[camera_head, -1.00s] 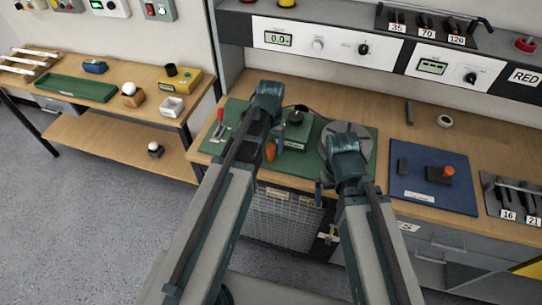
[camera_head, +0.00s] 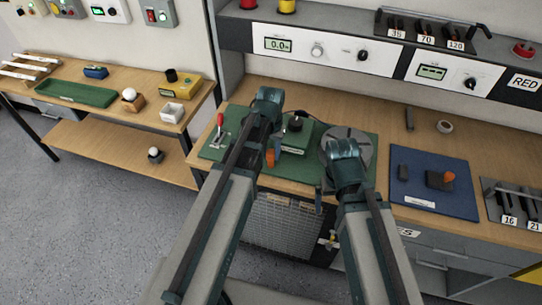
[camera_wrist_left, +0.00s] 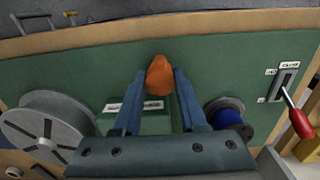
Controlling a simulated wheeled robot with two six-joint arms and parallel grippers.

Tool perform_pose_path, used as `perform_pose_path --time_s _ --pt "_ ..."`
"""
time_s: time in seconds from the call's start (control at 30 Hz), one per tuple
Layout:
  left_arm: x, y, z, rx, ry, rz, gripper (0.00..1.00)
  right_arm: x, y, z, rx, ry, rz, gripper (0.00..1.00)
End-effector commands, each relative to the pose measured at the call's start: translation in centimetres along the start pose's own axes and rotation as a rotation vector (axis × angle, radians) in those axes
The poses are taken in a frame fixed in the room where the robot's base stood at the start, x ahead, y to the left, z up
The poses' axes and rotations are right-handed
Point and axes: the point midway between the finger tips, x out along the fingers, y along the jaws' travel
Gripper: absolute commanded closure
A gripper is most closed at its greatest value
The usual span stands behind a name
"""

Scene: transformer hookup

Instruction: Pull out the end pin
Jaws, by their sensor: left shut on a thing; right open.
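My left gripper (camera_wrist_left: 160,88) is shut on an orange piece (camera_wrist_left: 160,75), which looks like the grip of the end pin. The orange piece also shows in the head view (camera_head: 270,158), at the front of a green box (camera_head: 302,137) with a white label. In the wrist view it covers part of that box, and its lower part is hidden between the fingers. I cannot tell whether the pin is still seated. My right gripper (camera_head: 323,187) is open near the bench's front edge, largely hidden by its own arm.
A green mat (camera_head: 212,152) carries a grey slotted disc (camera_head: 358,140), a blue spool (camera_wrist_left: 225,115) and a red-handled lever (camera_head: 220,122). A blue mat (camera_head: 450,202) with an orange-knobbed block (camera_head: 439,181) lies right. Bare bench separates the mats from the upper panel.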

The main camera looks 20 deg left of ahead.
Motion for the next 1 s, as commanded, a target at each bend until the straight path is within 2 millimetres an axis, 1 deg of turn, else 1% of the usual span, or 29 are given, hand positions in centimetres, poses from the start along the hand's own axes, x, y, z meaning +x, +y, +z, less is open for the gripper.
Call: perform_pose_path --time_s 0.07,0.37,1.0 --pt "0.0 0.0 0.0 0.0 0.0 0.0 1.0 0.0 0.0 0.0 0.0 0.0 0.0 0.0" --pt "-0.1 0.0 0.0 0.0 0.0 0.0 1.0 -0.1 0.0 0.0 0.0 0.0 0.0 0.0" --pt "-1.6 0.0 0.0 0.0 0.0 0.0 1.0 -1.5 0.1 0.1 0.0 0.0 0.0 0.0"
